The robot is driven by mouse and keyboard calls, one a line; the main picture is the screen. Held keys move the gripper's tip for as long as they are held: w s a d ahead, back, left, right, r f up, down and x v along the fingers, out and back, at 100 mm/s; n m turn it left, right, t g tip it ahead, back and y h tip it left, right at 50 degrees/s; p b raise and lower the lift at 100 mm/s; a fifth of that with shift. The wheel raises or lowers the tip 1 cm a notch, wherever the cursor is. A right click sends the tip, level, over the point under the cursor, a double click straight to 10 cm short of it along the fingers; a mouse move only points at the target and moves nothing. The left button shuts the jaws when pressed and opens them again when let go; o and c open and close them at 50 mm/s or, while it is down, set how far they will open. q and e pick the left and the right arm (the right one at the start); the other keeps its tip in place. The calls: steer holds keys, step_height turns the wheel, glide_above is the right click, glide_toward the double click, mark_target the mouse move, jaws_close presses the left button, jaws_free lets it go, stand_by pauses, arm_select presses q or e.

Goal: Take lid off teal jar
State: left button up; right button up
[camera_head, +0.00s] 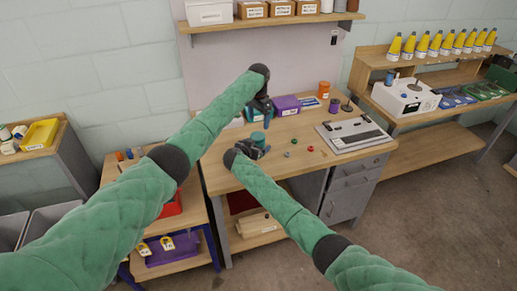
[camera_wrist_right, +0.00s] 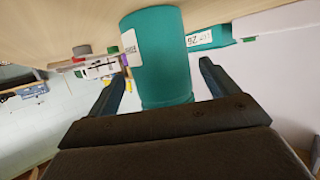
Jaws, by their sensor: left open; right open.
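The teal jar (camera_head: 258,137) stands near the front left of the workbench. It fills the middle of the right wrist view (camera_wrist_right: 160,58), with a white label on its side. My right gripper (camera_head: 253,149) is open at the jar, with one finger on each side in its wrist view (camera_wrist_right: 163,88); I cannot tell whether they touch it. My left gripper (camera_head: 263,117) is open above the jar, pointing down, and appears empty. The lid is hard to tell apart from the jar, as both look teal, and the right gripper hides the jar's lower part in the head view.
Behind the jar are a purple bin (camera_head: 285,105) and an orange container (camera_head: 323,90). A flat grey device (camera_head: 354,135) lies on the right of the workbench. Small green and red pieces (camera_head: 310,149) lie between. An upper shelf (camera_head: 270,22) carries boxes.

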steer(key=shift+w+d+f, duration=0.15)
steer(key=shift+w, duration=0.3)
arm_select(q)
steer(key=shift+s+a+r, duration=0.15)
steer(key=shift+a, duration=0.05)
arm_select(e)
steer(key=shift+w+d+f, duration=0.1)
steer(key=shift+w+d, duration=0.05)
steer(key=shift+w, duration=0.25)
steer(key=shift+w+f, duration=0.1)
steer(key=shift+c, duration=0.3)
